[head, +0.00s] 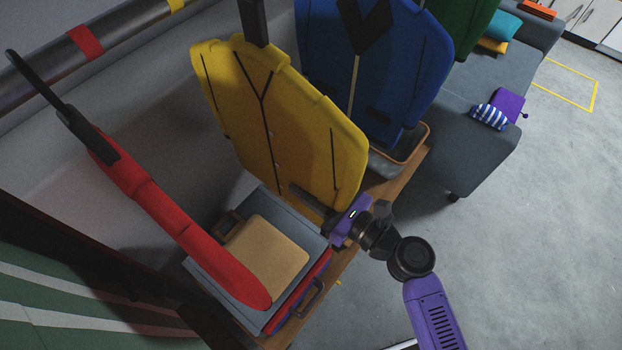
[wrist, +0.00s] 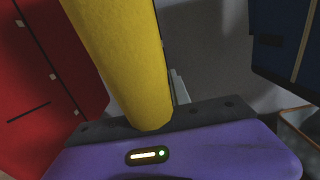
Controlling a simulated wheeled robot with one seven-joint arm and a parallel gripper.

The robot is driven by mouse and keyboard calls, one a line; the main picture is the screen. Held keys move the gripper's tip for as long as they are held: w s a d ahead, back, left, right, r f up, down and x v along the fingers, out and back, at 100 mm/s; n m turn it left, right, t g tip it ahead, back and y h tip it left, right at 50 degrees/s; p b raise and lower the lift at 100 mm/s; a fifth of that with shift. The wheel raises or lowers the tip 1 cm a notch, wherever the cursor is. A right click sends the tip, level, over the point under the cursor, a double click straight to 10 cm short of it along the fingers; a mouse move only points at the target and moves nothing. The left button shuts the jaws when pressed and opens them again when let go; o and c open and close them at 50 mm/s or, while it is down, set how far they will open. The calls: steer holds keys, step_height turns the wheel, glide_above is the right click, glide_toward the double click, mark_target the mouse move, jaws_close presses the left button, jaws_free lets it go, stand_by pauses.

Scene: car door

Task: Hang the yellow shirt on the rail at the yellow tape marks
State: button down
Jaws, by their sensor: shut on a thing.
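The yellow shirt (head: 275,120) is a stiff flat panel, upright and slightly tilted in the middle of the head view. A dark hanger piece rises from its top and leaves the frame, so its hook end is hidden. My gripper (head: 318,203) is shut on the shirt's lower edge. The wrist view shows the yellow shirt (wrist: 118,55) edge-on, reaching down to the jaws. The rail (head: 130,27) runs across the top left. It bears a red tape mark (head: 85,40) and a yellow tape mark (head: 175,5) at the top edge.
A red shirt (head: 170,210) hangs left and a blue shirt (head: 370,60) right, with a green shirt (head: 465,25) beyond. Below are a bench (head: 415,165), folded cloth and cases (head: 265,255), and a bin (head: 385,165). A sofa (head: 450,115) stands right; open floor (head: 540,200) lies beyond.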

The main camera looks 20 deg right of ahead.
steer(key=shift+s+a+r, duration=0.1)
steer(key=shift+s+a, duration=0.6)
steer(key=shift+a, duration=0.3)
steer(key=shift+s+a, duration=0.7)
steer(key=shift+a, duration=0.25)
steer(key=shift+f, duration=0.3)
steer(key=c, duration=1.1)
jaws_free()
steer(key=shift+s+d+f, duration=0.1)
steer(key=shift+b+v, duration=0.9)
steer(key=shift+v, duration=2.9)
